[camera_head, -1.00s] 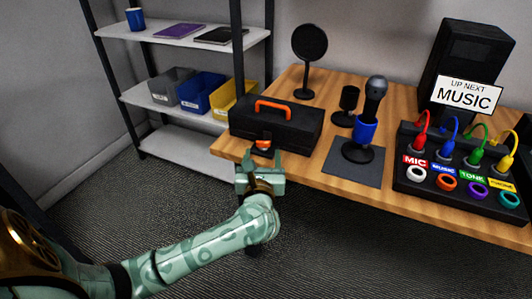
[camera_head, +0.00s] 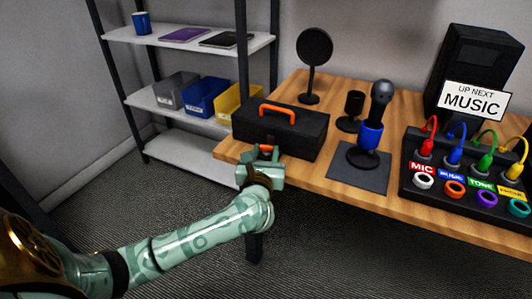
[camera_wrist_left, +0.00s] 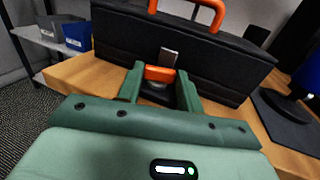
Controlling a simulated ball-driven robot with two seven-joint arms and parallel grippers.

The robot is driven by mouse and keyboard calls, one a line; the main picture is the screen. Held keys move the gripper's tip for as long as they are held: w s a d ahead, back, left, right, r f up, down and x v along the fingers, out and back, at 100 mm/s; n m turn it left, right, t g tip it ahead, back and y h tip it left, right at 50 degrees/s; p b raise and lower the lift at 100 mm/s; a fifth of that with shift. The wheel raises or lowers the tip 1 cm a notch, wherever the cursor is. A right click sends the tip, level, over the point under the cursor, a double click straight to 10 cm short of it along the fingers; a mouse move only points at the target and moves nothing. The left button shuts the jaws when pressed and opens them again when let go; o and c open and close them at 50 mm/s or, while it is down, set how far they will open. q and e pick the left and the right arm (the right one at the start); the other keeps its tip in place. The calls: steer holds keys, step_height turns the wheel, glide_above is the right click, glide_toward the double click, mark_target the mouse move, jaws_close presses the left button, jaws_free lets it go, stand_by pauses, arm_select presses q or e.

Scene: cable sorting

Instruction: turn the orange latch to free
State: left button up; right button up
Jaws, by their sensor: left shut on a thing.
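The orange latch (camera_wrist_left: 160,73) sits at the front of a black toolbox with an orange handle, below a small metal plate. The black toolbox (camera_head: 300,134) stands closed on the wooden table, and it fills the top of the left wrist view (camera_wrist_left: 110,35). My left gripper (camera_head: 263,154) is at the toolbox's front face. In the left wrist view its green fingers (camera_wrist_left: 161,84) stand on either side of the orange latch and are shut on it. In the head view the fingers partly hide the latch. My right gripper is not in view.
A blue-banded microphone (camera_head: 371,135) stands on a dark mat right of the toolbox. A panel with coloured cables (camera_head: 410,190) is at the right. A shelf (camera_head: 190,45) with bins stands at the left. The table's front edge is just under my left gripper.

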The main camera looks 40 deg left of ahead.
arm_select(q)
steer(key=shift+s+a+m+t+h, duration=0.1)
steer(key=shift+a+m+t+h, duration=0.15)
steer(key=shift+m+t+h, duration=0.4)
steer(key=shift+m+h, duration=0.45)
steer(key=shift+h, duration=0.4)
steer(key=shift+a+m+t+h, duration=0.1)
steer(key=shift+m+t+h, duration=0.5)
steer(key=shift+h, duration=0.5)
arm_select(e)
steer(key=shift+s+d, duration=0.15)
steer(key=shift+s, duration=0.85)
arm_select(q)
steer(key=o, duration=1)
